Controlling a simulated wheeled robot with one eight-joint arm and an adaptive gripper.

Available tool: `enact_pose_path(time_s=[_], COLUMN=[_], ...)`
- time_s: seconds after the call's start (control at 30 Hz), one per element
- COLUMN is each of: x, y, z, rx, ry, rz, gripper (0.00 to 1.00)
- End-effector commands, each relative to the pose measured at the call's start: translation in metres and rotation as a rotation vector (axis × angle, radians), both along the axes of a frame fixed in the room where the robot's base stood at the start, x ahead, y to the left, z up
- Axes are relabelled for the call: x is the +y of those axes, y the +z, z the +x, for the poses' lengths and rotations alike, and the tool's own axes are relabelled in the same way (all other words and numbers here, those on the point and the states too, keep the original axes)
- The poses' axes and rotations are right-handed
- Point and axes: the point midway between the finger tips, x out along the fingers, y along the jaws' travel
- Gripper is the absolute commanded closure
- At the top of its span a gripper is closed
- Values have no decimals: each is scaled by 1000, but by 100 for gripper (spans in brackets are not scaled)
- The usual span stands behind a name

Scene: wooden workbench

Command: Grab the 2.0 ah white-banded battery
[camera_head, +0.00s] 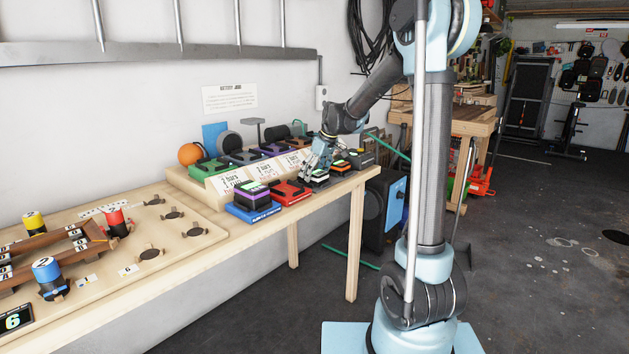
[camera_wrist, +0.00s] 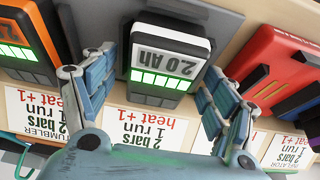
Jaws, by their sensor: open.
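The 2.0 Ah battery (camera_wrist: 168,62) is dark with a white band and a row of lit green bars, and it sits in a grey dock in the wrist view. My gripper (camera_wrist: 158,66) is open, with one finger on each side of the battery's front end. Whether the fingers touch it I cannot tell. In the head view my gripper (camera_head: 316,170) is over the front row of docks and partly covers the battery (camera_head: 319,180).
An orange-banded battery (camera_wrist: 22,45) is close on the left in the wrist view, and an empty-looking red dock (camera_wrist: 285,65) is on the right. Printed cards (camera_wrist: 150,128) line the edge. In the head view, a purple-banded battery (camera_head: 252,189) sits in a blue dock (camera_head: 253,212).

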Motion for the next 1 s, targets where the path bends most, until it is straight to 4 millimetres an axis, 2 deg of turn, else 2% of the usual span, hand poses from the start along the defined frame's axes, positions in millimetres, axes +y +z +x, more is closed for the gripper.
enact_pose_path(time_s=[0.2,0.47,0.77,0.87,1.0], x=[0,0,0,0,0], y=[0,0,2,10,30], z=[0,0,0,0,0], rx=[0,0,0,0,0], ry=[0,0,0,0,0], rz=[0,0,0,0,0], gripper=[24,82,82,82,82])
